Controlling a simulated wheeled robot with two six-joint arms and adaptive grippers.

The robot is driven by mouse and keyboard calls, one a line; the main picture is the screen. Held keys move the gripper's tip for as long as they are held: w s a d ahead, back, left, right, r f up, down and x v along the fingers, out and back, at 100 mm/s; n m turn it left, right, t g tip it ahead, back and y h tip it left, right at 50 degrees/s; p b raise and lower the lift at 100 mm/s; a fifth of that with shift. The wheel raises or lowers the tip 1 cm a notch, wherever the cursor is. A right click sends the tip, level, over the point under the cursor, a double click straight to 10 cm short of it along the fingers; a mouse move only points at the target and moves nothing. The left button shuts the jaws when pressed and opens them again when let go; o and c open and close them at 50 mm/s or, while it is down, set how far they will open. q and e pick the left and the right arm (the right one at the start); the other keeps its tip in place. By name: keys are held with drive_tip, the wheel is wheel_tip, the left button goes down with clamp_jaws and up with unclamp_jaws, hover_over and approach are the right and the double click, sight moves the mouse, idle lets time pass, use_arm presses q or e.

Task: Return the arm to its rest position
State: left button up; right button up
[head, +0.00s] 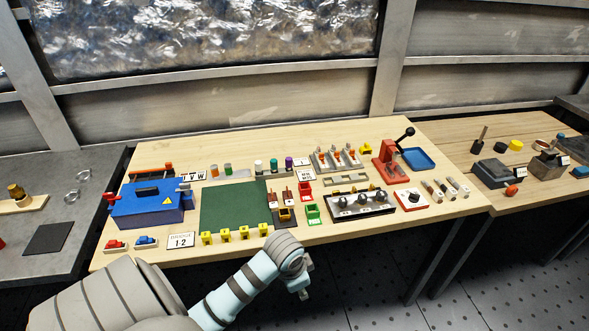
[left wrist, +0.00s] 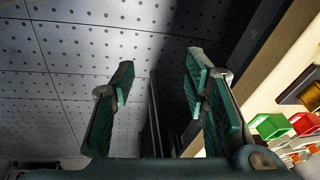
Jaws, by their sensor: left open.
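My left arm comes in from the lower left in the head view, in front of the workbench (head: 345,228). My left gripper (head: 304,286) hangs beyond the bench's front edge, over the floor, partly hidden by its own wrist. In the left wrist view the left gripper (left wrist: 159,75) is open, with nothing between its green-padded fingers. Behind the fingers lies the dotted floor (left wrist: 90,55); the bench edge runs along the right side. My right gripper is not in view.
A blue box (head: 150,205), a green mat (head: 225,210), yellow clips, a red bin (head: 305,191) and a green bin (head: 312,214) stand on the bench. The green bin (left wrist: 270,126) also shows in the left wrist view. The floor in front of the bench looks clear.

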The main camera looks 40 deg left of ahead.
use_arm(q)
drive_tip(key=shift+w+d, duration=0.1)
drive_tip(key=shift+w, duration=0.15)
idle(0.3)
